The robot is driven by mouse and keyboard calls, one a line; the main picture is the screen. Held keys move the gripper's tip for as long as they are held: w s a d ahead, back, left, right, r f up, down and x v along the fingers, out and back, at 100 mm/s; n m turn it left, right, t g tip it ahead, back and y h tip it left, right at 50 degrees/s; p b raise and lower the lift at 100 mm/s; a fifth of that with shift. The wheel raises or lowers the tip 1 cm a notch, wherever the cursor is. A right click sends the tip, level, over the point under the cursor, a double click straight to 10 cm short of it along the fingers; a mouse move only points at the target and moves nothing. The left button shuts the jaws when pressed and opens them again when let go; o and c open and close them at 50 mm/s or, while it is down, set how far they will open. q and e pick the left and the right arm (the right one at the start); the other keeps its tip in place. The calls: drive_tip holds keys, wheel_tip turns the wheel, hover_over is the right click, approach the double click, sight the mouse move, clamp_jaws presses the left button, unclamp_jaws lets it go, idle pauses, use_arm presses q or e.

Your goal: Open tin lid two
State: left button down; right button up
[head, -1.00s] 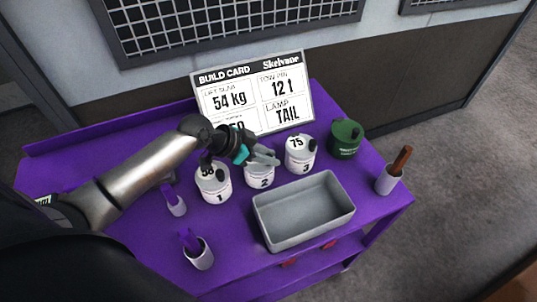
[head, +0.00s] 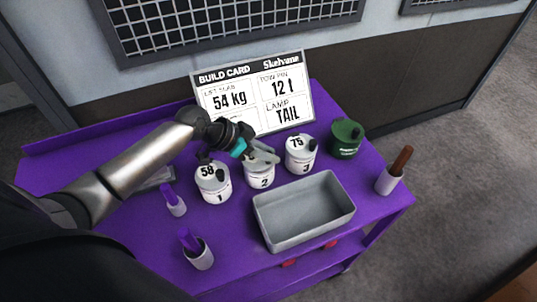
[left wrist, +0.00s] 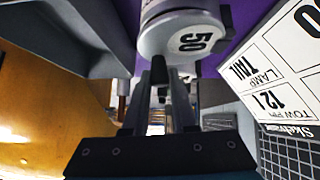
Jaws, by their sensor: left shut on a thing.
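In the left wrist view a white lid marked 50 (left wrist: 188,40) is right at the fingertips of my left gripper (left wrist: 160,75). The gripper is shut on the lid's knob, which the fingers mostly hide. I cannot tell whether the lid is lifted at all. My right gripper is not in view.
Tin one (head: 214,190) and tin three (head: 300,161) stand close on either side. A grey tray (head: 262,222) is in front, a green tin (head: 345,146) at right. The build card (head: 292,127) stands behind. Holders with purple (head: 203,259) and brown (head: 390,186) handles stand around.

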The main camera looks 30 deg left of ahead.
use_arm(q)
drive_tip(key=shift+w+a+r+n+g+h+b, duration=0.5)
drive_tip(key=shift+r+g+h+b, duration=0.1)
drive_tip(key=shift+h, duration=0.2)
drive_tip(key=shift+w+a+r+n+g+h+b, duration=0.3)
drive_tip(key=shift+r+n+h+b, duration=0.15)
drive_tip(key=shift+b, duration=0.2)
drive_tip(key=w+a+n+g+h+b, duration=0.1)
drive_tip(key=h+b, duration=0.1)
drive_tip(key=b, duration=0.1)
drive_tip(key=w+a+r+n+g+h+b, duration=0.1)
drive_tip(key=b, duration=0.2)
drive_tip(key=shift+a+h, duration=0.15)
drive_tip(key=shift+h, duration=0.2)
drive_tip(key=w+a+n+h+b, duration=0.1)
drive_tip(key=b, duration=0.4)
drive_tip(key=w+a+n+g+h+b, duration=0.1)
drive_tip(key=n+h+b, duration=0.1)
drive_tip(key=b, duration=0.2)
drive_tip(key=shift+w+a+r+b, duration=0.1)
drive_tip(key=shift+a+r+b, duration=0.05)
drive_tip(key=shift+a+b, duration=0.15)
drive_tip(key=c, duration=0.7)
unclamp_jaws()
